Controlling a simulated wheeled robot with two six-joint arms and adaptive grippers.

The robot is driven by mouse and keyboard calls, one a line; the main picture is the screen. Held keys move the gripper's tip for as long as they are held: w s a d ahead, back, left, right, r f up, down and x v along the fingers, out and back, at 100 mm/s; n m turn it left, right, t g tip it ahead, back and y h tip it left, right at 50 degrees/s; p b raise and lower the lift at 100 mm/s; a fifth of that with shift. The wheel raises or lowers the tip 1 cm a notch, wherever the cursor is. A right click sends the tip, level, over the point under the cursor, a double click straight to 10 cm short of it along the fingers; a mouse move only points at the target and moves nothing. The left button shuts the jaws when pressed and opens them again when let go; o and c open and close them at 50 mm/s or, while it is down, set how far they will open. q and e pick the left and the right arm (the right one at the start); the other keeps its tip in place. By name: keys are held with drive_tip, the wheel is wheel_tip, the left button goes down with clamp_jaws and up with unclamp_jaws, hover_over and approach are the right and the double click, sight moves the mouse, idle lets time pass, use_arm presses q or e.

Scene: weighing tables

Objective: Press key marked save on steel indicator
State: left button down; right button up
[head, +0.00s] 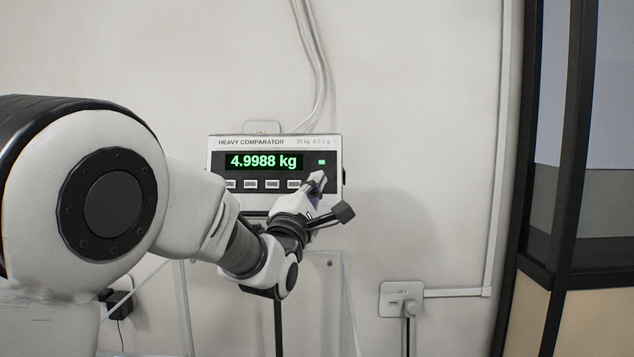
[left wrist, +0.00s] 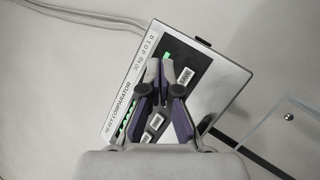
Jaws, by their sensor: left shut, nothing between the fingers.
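The steel indicator (head: 275,147), labelled HEAVY COMPARATOR, is fixed at the wall and shows 4.9988 kg in green digits. It also appears tilted in the left wrist view (left wrist: 222,77). Several pale keys run in a row under the display. The key that seems marked SAVE (left wrist: 185,76) shows in the left wrist view just right of my fingertips; in the head view my gripper hides it. My left gripper (head: 317,178) is shut and empty, its tips in front of the panel's right end. It also shows in the left wrist view (left wrist: 159,72). I cannot tell whether the tips touch the panel.
A clear-walled enclosure (head: 347,300) stands below the indicator. A wall socket (head: 401,299) with a cable is at lower right, and a dark-framed partition (head: 565,150) is at the far right. Cables (head: 318,70) run up the wall above the indicator.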

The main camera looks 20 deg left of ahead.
use_arm(q)
drive_tip(key=w, duration=0.1)
drive_tip(key=w+a, duration=0.1)
drive_tip(key=w, duration=0.1)
drive_tip(key=w+f, duration=0.1)
drive_tip(key=shift+w+a+f, duration=0.1)
drive_tip(key=shift+w+a, duration=0.1)
drive_tip(key=shift+w+f, duration=0.1)
drive_tip(key=shift+w, duration=0.1)
idle(1.1)
drive_tip(key=shift+w+a, duration=0.15)
drive_tip(key=shift+w, duration=0.15)
drive_tip(key=shift+w+a+f, duration=0.1)
drive_tip(key=shift+w+f, duration=0.05)
drive_tip(key=shift+w, duration=0.15)
idle(0.8)
drive_tip(key=shift+s+d+r+b, duration=0.15)
drive_tip(key=shift+s+b, duration=0.1)
drive_tip(key=shift+s, duration=0.15)
drive_tip(key=shift+s+d+r+b, duration=0.1)
drive_tip(key=shift+s+b, duration=0.1)
drive_tip(key=shift+s, duration=0.15)
